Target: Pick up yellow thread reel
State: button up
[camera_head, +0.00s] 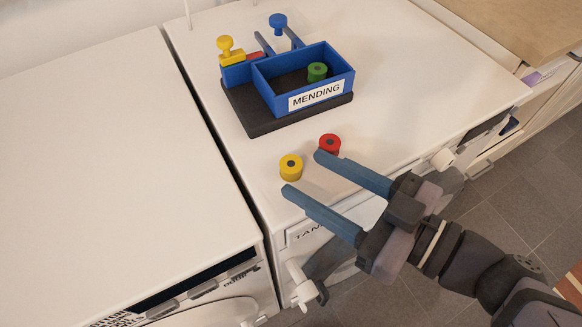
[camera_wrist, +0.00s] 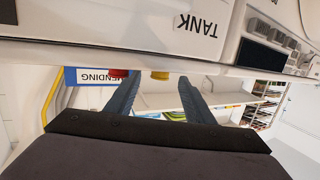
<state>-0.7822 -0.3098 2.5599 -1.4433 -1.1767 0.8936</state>
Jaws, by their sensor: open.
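The yellow thread reel (camera_head: 291,167) stands upright on the white machine top near its front edge. It also shows in the wrist view (camera_wrist: 160,75) between my two fingers, partly cut off by the edge of the machine top. My gripper (camera_head: 302,172) is open and empty, its blue-grey fingers spread apart and pointing toward the reels. The yellow reel lies just beyond the fingertips, nearer the left finger's tip, and looks clear of both. A red reel (camera_head: 329,144) stands just behind and right of it, by the other fingertip.
A second white top (camera_head: 90,170) lies left across a narrow gap.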

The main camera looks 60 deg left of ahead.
aim_at(295, 167)
jog(key=shift+s+a, duration=0.1)
jog(key=shift+p+x, duration=0.35)
jog(key=shift+x, duration=0.6)
jog(key=shift+s+a+r+p, duration=0.15)
jog(key=shift+s+a+p, duration=0.15)
jog(key=shift+a+p, duration=0.4)
jog(key=shift+s+a+f+p, duration=0.25)
jog(key=shift+a+f+p, duration=0.1)
jog(key=shift+a+p, duration=0.35)
jog(key=shift+d, duration=0.1)
jog(key=c, duration=1.1)
